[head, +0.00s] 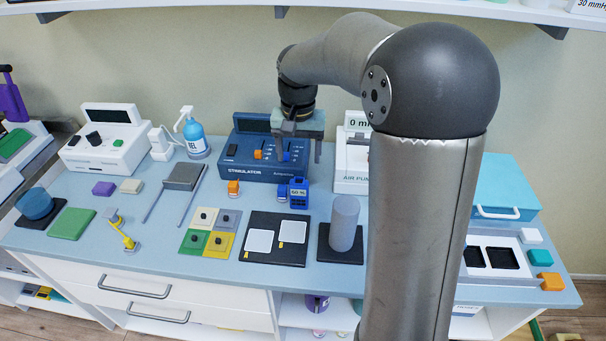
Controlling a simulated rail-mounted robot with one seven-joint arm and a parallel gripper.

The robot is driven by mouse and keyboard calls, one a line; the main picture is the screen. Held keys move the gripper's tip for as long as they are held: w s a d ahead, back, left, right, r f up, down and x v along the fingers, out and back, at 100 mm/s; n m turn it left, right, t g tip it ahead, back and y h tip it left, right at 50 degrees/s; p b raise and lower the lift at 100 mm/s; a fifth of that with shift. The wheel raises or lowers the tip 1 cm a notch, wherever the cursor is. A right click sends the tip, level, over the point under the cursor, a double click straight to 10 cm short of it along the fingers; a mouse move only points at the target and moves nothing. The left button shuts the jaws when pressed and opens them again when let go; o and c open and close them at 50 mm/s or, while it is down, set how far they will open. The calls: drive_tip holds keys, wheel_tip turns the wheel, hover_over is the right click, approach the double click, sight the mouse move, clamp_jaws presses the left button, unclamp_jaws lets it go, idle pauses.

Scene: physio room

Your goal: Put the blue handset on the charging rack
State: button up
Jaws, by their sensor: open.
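The blue handset (299,193) stands on the blue-grey bench just in front of the dark blue stimulator, with a small "50 %" screen facing forward. A white frame with dark slots (503,258) lies at the right end of the bench, partly hidden by my arm; it may be the charging rack, but no label shows. My gripper (297,150) points down in front of the stimulator's face, above and behind the handset in the picture. Its fingers are apart and nothing shows between them.
The stimulator (240,163) stands behind the handset, with a small orange item (233,188) to the left. A black board with white pads (258,253) and a grey cylinder (344,222) are in front. A teal box (510,180) is at right. My arm hides part of the bench.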

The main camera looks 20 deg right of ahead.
drive_tip(key=s+a+n, duration=0.2)
drive_tip(key=s, duration=0.9)
drive_tip(key=shift+s+r+h, duration=0.3)
drive_tip(key=shift+s, duration=0.05)
drive_tip(key=shift+o, duration=0.4)
drive_tip(key=s+f+n, duration=0.2)
drive_tip(key=s+f, duration=0.1)
drive_tip(key=s, duration=1)
drive_tip(key=shift+s+a+f+n+t, duration=0.2)
drive_tip(key=shift+a+f+n+t, duration=0.1)
drive_tip(key=shift+f, duration=0.05)
drive_tip(key=shift+s+f, duration=0.25)
drive_tip(key=shift+s, duration=0.1)
drive_tip(key=shift+a, duration=0.1)
